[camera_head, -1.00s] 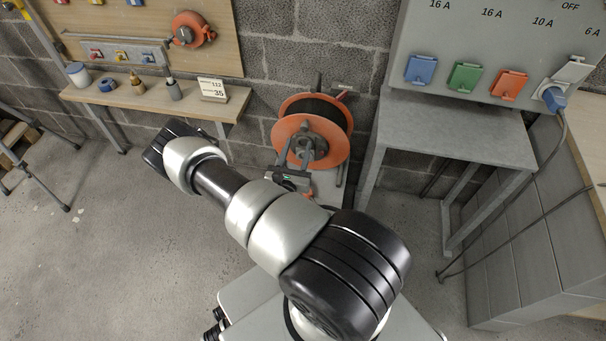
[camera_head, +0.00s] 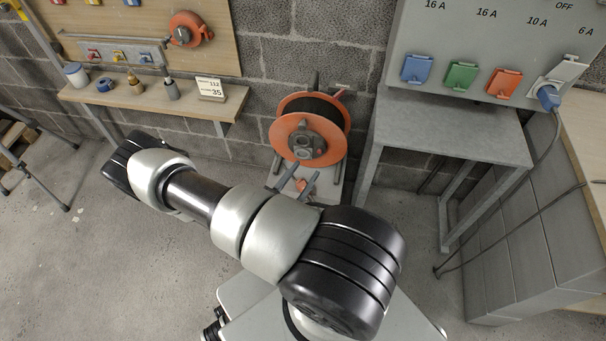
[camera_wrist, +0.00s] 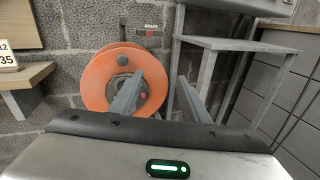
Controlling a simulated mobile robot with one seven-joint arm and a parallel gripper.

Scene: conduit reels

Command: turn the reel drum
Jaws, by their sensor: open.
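The reel drum (camera_head: 293,140) has orange round flanges with dark conduit wound between them and a grey hub. It stands on a frame against the block wall. In the wrist view the orange reel (camera_wrist: 98,84) faces me, partly covered by the left finger. In the head view my gripper (camera_head: 296,183) shows below and in front of the reel, partly hidden by my arm.
A grey metal table (camera_head: 455,130) stands right of the reel, under a panel (camera_head: 480,45) with coloured sockets. A wooden shelf (camera_head: 140,97) with bottles is on the left wall. A grey cabinet (camera_head: 510,220) stands at far right.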

